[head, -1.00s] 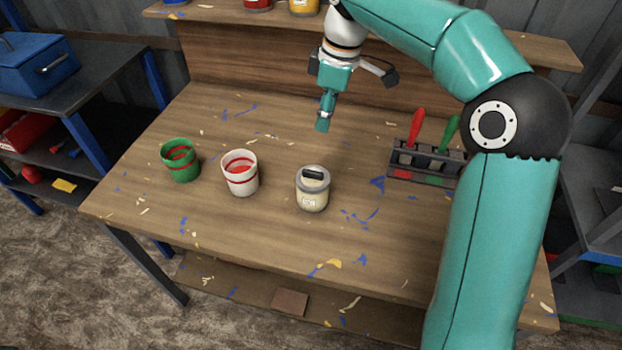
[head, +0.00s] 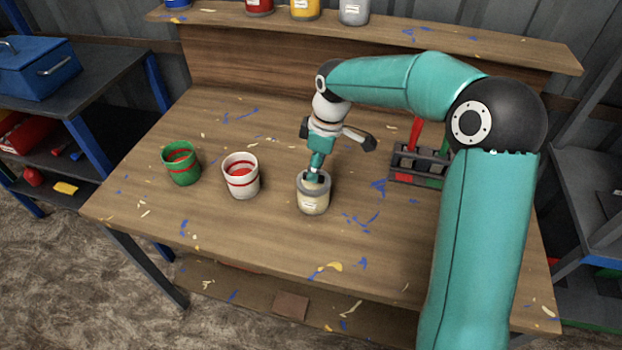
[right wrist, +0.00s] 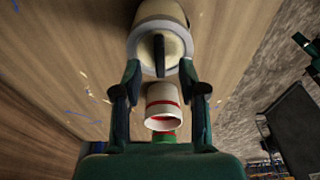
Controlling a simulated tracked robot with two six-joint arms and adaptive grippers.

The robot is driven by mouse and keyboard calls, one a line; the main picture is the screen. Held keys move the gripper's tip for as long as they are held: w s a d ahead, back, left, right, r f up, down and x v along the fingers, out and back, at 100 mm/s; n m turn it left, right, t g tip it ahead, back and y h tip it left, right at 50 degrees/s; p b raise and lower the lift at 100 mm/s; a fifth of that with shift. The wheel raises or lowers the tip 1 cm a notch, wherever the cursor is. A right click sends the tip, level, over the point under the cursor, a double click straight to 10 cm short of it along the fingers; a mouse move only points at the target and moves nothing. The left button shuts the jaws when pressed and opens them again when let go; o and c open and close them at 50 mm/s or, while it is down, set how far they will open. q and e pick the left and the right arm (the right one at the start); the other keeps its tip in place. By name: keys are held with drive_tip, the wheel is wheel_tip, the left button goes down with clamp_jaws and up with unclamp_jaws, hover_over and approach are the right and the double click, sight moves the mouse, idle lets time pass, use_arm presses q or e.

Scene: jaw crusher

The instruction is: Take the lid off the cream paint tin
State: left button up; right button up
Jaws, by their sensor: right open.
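The cream paint tin (head: 313,203) stands upright on the workbench with its grey-rimmed lid (head: 325,182) on. In the right wrist view the lid (right wrist: 137,42) has a dark bar handle (right wrist: 159,55) across it. My right gripper (head: 314,177) is directly over the lid, pointing down. In the right wrist view its two fingers (right wrist: 160,76) are apart, one on each side of the handle. I cannot tell whether they touch it. The handle is mostly hidden by the gripper in the head view. My left gripper is not in view.
A white cup with red bands (head: 241,177) and a green cup (head: 181,164) stand left of the tin. A dark rack (head: 407,167) with a red-handled tool (head: 415,130) is to the right. Several tins, including a yellow one (head: 305,9), stand on the back shelf.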

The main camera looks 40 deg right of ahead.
wheel_tip(320, 180, down, 2)
drive_tip(key=shift+w+a+f, duration=0.1)
drive_tip(key=shift+f, duration=0.05)
clamp_jaws()
idle(0.4)
